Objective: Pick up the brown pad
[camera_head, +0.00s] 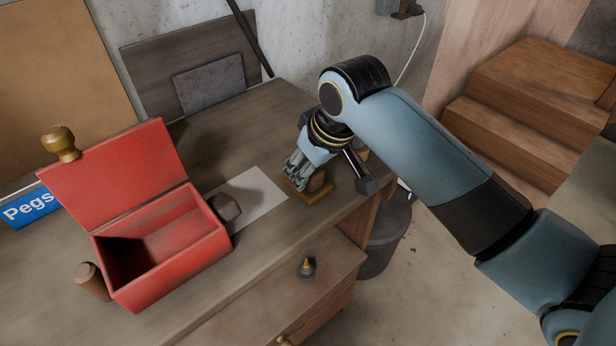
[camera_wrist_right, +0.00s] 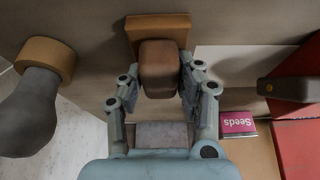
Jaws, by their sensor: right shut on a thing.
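The brown pad is a rounded brown block (camera_head: 317,183) at the right end of the workbench. It also shows large in the right wrist view (camera_wrist_right: 159,68). My right gripper (camera_head: 300,177) points down at it, with its fingers on either side, shut on it. A square light-wood piece (camera_head: 315,195) lies under or just behind the pad. I cannot tell whether the pad touches it or is a little above it. My left gripper is not in view.
An open red box (camera_head: 170,255) stands left on the bench (camera_head: 265,120), with a dark block (camera_head: 226,206) beside it near a pale sheet (camera_head: 262,196). A brown cylinder (camera_head: 90,281) stands at the box's left. The bench's front edge is close to my right gripper.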

